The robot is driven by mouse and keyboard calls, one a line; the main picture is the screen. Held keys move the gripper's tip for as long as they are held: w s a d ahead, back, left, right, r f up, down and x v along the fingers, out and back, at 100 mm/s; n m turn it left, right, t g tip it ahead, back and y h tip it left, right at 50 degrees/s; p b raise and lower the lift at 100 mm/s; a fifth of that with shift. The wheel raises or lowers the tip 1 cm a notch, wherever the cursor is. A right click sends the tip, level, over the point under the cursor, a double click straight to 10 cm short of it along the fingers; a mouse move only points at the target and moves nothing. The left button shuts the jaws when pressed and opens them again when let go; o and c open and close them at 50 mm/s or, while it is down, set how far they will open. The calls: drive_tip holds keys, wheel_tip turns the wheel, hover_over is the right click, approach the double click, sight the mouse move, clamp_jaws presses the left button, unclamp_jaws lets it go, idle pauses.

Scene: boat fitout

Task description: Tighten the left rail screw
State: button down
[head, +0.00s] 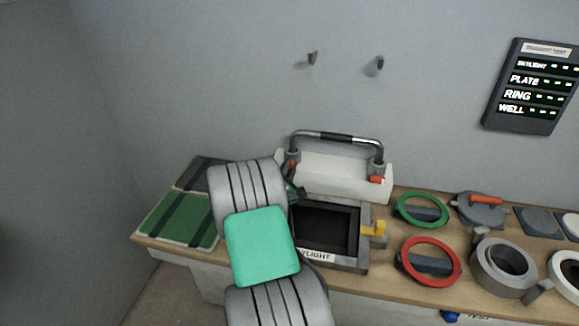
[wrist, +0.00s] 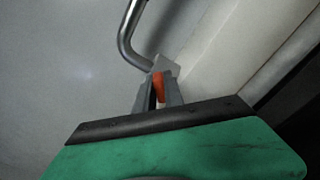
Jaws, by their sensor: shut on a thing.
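The chrome rail (head: 336,136) with a dark middle grip stands on the white raised skylight lid (head: 335,180). In the wrist view the bent tube of the rail (wrist: 128,35) ends in a grey foot, with the orange-red left rail screw (wrist: 159,84) below it. My gripper (wrist: 159,98) is shut on that screw, one grey finger on each side. The fingers hide part of the screw, so how far it is turned in cannot be told. The right rail screw (head: 377,180) shows orange at the rail's right foot. In the head view my arm covers most of my gripper.
The skylight frame (head: 350,262) with its dark opening and a yellow latch (head: 375,229) is below the lid. A green mat (head: 178,220) lies left. Green (head: 422,209) and red rings (head: 430,261) lie right. A sign (head: 533,87) and two hooks are on the wall.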

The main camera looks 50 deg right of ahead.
drive_tip(key=shift+f, duration=0.1)
drive_tip(key=m+b, duration=0.1)
drive_tip(key=m, duration=0.1)
drive_tip(key=m+b, duration=0.1)
drive_tip(key=shift+s+f+m+b, duration=0.1)
drive_tip(key=shift+f+m+b, duration=0.1)
drive_tip(key=shift+m+b, duration=1.6)
drive_tip(key=shift+m, duration=0.5)
drive_tip(key=c, duration=1.7)
unclamp_jaws()
drive_tip(key=shift+a, duration=0.1)
